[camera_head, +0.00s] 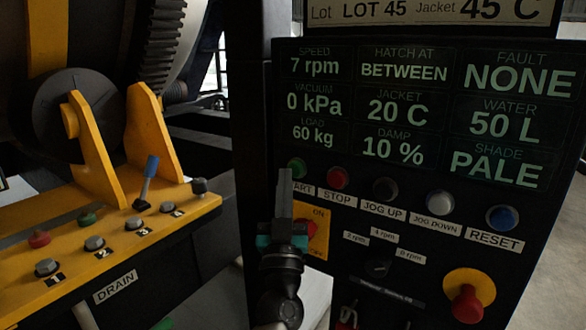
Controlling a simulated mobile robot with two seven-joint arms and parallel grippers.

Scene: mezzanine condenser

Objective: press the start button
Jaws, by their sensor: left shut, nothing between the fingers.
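The green start button (297,168) is at the left end of the button row on the dark control panel (340,255). Its label (304,191) is partly hidden by my gripper, with only the end of the word readable. My left gripper (285,174) comes up from below, fingers shut and empty. Its fingertips overlap the left edge of the button in the head view. I cannot tell whether they touch it. My right gripper is not in view.
Along the row are a red stop button (337,178), black jog up (385,189), white jog down (440,202) and blue reset (502,218). A yellow-backed switch (319,232) sits just behind my gripper. A red emergency knob (467,304) is low right. A yellow console (120,235) stands left.

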